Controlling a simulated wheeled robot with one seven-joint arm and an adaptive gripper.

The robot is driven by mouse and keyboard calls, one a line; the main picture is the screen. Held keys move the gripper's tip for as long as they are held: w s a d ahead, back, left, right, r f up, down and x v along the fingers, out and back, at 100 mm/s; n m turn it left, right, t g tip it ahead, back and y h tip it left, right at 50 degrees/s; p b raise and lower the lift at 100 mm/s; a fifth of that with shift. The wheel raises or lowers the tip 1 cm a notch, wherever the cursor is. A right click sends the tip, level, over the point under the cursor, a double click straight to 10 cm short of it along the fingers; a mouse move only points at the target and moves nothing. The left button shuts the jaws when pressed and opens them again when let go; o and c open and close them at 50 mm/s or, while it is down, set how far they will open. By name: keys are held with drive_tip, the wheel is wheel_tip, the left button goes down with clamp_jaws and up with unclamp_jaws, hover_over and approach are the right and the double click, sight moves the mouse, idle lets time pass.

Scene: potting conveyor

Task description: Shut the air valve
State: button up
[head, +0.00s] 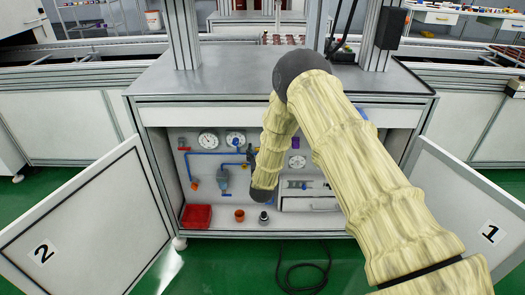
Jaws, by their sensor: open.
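Inside the open cabinet, an air panel carries blue piping (205,153), two round gauges (208,140) at the top and a blue-grey filter bowl (223,180). A small red fitting (183,143) is at the upper left, and a small orange one (194,186) is lower down. I cannot tell which fitting is the air valve, or whether it is open or shut. My arm reaches down in front of the panel's middle. Its dark wrist end hides part of the panel, and my gripper cannot be made out behind it.
Cabinet doors, marked 2 (80,225) and 1 (470,215), stand swung open on both sides. A red bin (197,216), an orange pot (239,215) and a dark cup stand on the cabinet floor. A black cable (303,268) lies on the green floor in front.

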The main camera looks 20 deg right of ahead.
drive_tip(key=v, duration=1.1)
drive_tip(key=s+f+n+g+y, duration=0.1)
drive_tip(key=s+f+g, duration=0.3)
drive_tip(key=s+f, duration=0.55)
drive_tip(key=s+f+g+y, duration=0.2)
drive_tip(key=s+f+g, duration=0.25)
drive_tip(key=s, duration=0.95)
drive_tip(key=s+f+n+g+y, duration=0.1)
drive_tip(key=s+f+g, duration=0.3)
drive_tip(key=s+f, duration=0.6)
drive_tip(key=s+d+r+g+y, duration=0.1)
drive_tip(key=s+g, duration=0.2)
drive_tip(key=s, duration=0.7)
drive_tip(key=s+r+g, duration=0.2)
drive_tip(key=s, duration=0.8)
wheel_tip(320, 180, up, 22)
drive_tip(key=p, duration=2.2)
drive_tip(key=shift+w+n+p, duration=0.3)
drive_tip(key=shift+w+p, duration=0.05)
